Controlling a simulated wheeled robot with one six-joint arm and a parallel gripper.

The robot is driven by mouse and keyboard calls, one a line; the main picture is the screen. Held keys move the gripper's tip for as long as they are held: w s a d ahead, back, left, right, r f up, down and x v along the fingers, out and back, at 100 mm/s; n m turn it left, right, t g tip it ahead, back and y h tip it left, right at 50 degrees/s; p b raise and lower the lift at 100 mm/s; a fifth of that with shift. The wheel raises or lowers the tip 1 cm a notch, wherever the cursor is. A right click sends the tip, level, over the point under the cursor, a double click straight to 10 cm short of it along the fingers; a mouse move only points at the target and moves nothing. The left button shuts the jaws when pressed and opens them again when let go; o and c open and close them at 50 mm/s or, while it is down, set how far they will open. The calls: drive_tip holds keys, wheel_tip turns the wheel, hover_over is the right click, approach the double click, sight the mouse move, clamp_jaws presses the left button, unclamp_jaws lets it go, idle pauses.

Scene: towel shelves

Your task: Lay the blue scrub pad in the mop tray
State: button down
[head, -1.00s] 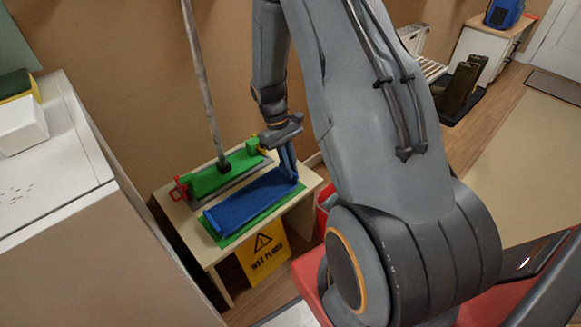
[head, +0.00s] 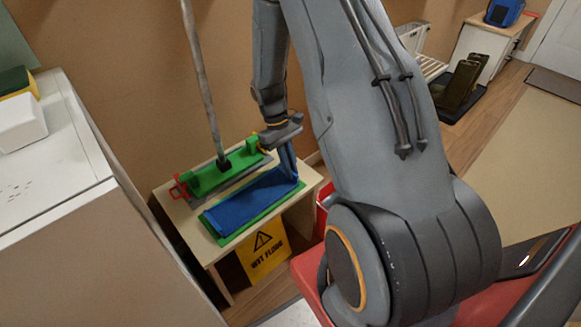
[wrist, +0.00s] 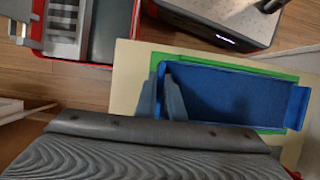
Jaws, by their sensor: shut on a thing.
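The blue scrub pad (head: 250,197) lies over a flat green tray (head: 226,238) on a small wooden table, and the green shows along its edges. In the wrist view the blue pad (wrist: 235,95) sits inside the green border (wrist: 262,70), its far end tab reaching over the border. My gripper (head: 287,162) is at the pad's right end, with its fingers pointing down. In the wrist view the fingers (wrist: 162,95) are shut on the pad's end. Whether the whole underside touches the tray is hidden.
A green mop head (head: 215,176) with a long grey handle and a red clip stands behind the pad on the same table (head: 188,235). A yellow wet floor sign (head: 264,250) is at the table's front. A white cabinet (head: 60,170) stands at the left.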

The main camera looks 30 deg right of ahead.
drive_tip(key=c, duration=1.8)
unclamp_jaws()
drive_tip(key=shift+o, duration=0.2)
drive_tip(key=shift+p+v, duration=0.55)
drive_tip(key=shift+v, duration=3.4)
drive_tip(key=s+a+r+t, duration=0.1)
drive_tip(key=s+a+r, duration=0.2)
drive_tip(key=a+r, duration=0.45)
drive_tip(key=s+a+r+t, duration=0.1)
drive_tip(key=s+a+r, duration=0.3)
drive_tip(key=a+r, duration=0.4)
drive_tip(key=s+a+r+t, duration=0.1)
drive_tip(key=s+a+r, duration=0.15)
drive_tip(key=s, duration=0.25)
drive_tip(key=s+a+r+y, duration=0.1)
drive_tip(key=s+a+r, duration=0.15)
drive_tip(key=s, duration=0.25)
drive_tip(key=s+a+r+t, duration=0.1)
drive_tip(key=s+a+r, duration=0.1)
drive_tip(key=s+r, duration=0.15)
drive_tip(key=s+d+r+m+p, duration=0.1)
drive_tip(key=d+r+p, duration=0.8)
drive_tip(key=p, duration=0.9)
drive_tip(key=shift+s+r+m, duration=0.2)
drive_tip(key=shift+r+m, duration=0.05)
drive_tip(key=shift+m, duration=0.35)
